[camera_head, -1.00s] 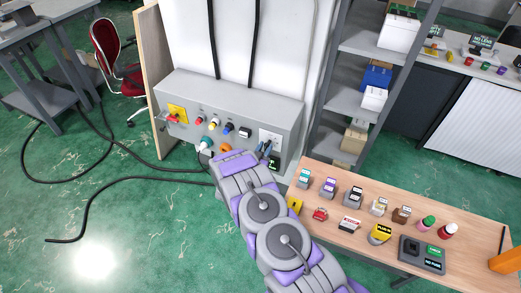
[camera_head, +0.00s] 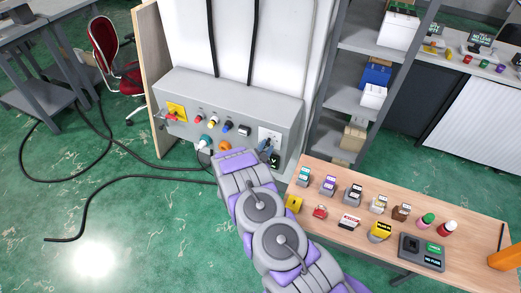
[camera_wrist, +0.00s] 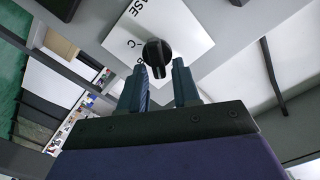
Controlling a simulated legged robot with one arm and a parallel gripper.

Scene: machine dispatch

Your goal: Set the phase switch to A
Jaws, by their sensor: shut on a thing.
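The phase switch is a black knob (camera_wrist: 157,51) on a white plate (camera_wrist: 180,25), which has the letters C and B and part of a word ending in "ASE" in the wrist view. The plate (camera_head: 270,134) is at the right end of the grey control box in the head view. My gripper (camera_wrist: 160,78) is at the knob, with one finger on each side of its lower part, shut on it. It also shows in front of the plate in the head view (camera_head: 267,147). The letter A and the knob's pointer direction cannot be made out.
The grey box (camera_head: 215,97) also carries a red switch on a yellow plate (camera_head: 175,113), several coloured buttons and sockets (camera_head: 206,141). A wooden table (camera_head: 335,250) with several small parts stands at the right. Black cables (camera_head: 120,180) lie on the green floor.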

